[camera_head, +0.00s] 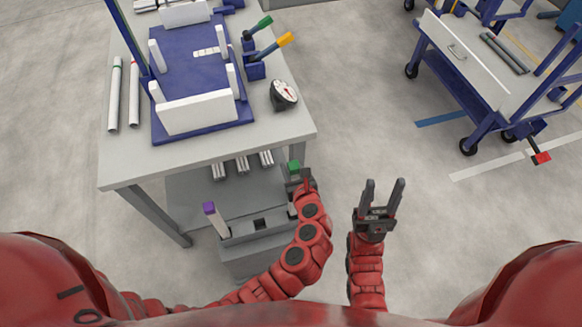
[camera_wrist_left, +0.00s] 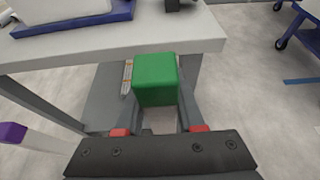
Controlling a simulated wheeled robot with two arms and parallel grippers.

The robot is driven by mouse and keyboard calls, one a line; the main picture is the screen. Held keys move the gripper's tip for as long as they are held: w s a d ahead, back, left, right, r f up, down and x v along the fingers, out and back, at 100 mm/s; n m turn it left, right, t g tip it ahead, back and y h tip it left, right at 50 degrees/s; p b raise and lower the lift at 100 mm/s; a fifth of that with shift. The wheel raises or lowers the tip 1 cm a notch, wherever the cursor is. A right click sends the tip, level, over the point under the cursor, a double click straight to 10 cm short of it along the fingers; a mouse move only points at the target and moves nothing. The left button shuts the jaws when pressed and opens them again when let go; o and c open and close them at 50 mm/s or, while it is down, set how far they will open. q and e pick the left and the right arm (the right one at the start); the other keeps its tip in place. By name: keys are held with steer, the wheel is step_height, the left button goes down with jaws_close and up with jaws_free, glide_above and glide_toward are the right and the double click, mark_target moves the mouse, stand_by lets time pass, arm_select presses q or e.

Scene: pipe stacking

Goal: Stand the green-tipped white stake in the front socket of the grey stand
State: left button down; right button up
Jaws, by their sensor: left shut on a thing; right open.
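The green-tipped white stake (camera_head: 294,166) is in my left gripper (camera_head: 298,182), over the right end of the grey stand. Its green tip (camera_wrist_left: 157,80) stands up between the fingers in the left wrist view, which are shut on the stake. The grey stand (camera_head: 240,241) is low in front of the table, with a dark square socket opening (camera_head: 260,223) showing. My right gripper (camera_head: 383,192) is open and empty, right of the stand.
A purple-tipped white stake (camera_head: 215,219) stands at the stand's left end. The grey table (camera_head: 197,149) overhangs behind the stand, carrying a blue fixture (camera_head: 188,62) and a small gauge (camera_head: 284,94). A wheeled cart (camera_head: 470,72) is far right. Floor around my right gripper is clear.

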arm_select(q)
step_height(320, 180, down, 9)
steer(key=b, duration=0.4)
steer(key=shift+r, duration=0.15)
stand_by(0.4)
steer(key=shift+c, duration=2.2)
jaws_free()
steer(key=b+v, duration=0.1)
steer(key=v, duration=1.6)
steer(key=shift+s, duration=0.2)
